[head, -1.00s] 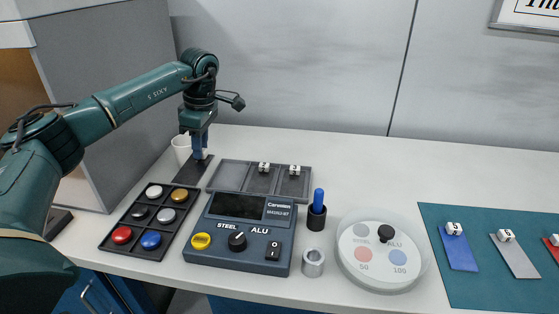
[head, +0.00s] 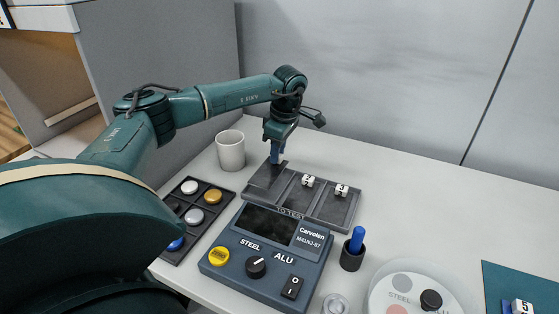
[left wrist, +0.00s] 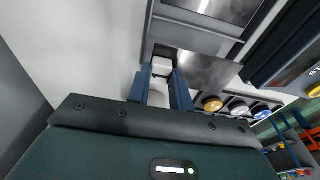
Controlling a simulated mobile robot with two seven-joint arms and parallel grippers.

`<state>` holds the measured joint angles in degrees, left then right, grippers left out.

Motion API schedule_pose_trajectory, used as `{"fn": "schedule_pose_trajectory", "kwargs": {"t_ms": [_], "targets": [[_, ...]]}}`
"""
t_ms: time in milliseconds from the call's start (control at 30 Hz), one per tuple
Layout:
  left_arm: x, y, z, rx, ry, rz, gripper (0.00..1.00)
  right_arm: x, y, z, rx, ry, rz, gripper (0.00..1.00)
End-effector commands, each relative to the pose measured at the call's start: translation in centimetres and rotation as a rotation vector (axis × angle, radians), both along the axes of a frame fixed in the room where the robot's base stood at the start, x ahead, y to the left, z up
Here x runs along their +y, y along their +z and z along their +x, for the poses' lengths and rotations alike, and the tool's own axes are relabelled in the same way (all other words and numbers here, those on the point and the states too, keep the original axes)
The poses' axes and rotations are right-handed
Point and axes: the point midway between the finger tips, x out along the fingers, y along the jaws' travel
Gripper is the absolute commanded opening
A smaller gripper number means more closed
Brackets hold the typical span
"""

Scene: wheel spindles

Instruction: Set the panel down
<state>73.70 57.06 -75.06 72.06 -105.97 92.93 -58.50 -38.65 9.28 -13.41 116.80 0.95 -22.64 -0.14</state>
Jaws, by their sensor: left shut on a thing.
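The panel is a dark grey plate (head: 266,178) with a small white block (left wrist: 161,67) on it. My left gripper (head: 276,155) is shut on that block, and its blue fingers (left wrist: 161,88) stand on either side of it in the left wrist view. The panel is at the left end of the dark tray marked "TO TEST" (head: 322,222), over its left compartment. I cannot tell whether it touches the tray floor. Two other plates with numbered white blocks (head: 308,181) (head: 341,190) lie in the other compartments. My right gripper is not in view.
The tester (head: 266,255) stands in front of the tray. A white mug (head: 230,150) is behind left, and a black tray of coloured discs (head: 197,211) is at left. The table behind the tray is clear.

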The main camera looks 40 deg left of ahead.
Motion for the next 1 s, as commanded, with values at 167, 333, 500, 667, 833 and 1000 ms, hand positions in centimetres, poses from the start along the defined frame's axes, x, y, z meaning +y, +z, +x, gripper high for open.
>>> {"fn": "schedule_pose_trajectory", "kwargs": {"t_ms": [167, 333, 500, 667, 833, 1000], "targets": [[0.0, -2.5, -0.1, 0.004, 0.001, 0.001, 0.00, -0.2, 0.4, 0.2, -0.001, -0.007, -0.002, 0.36], [0.0, -3.2, 0.0, 0.000, 0.001, 0.000, 0.00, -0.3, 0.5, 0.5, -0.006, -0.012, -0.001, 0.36], [0.0, -3.3, 0.0, 0.001, 0.000, 0.000, 0.00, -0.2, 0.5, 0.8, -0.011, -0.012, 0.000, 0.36], [0.0, -3.9, 0.0, 0.001, 0.000, 0.000, 0.00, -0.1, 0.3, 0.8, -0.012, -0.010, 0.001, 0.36], [0.0, -4.4, -0.1, 0.002, 0.000, -0.001, 0.00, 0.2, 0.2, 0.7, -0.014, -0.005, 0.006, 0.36], [0.0, -4.4, -0.1, 0.002, 0.000, -0.001, 0.24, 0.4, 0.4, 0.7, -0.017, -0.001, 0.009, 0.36]]}}
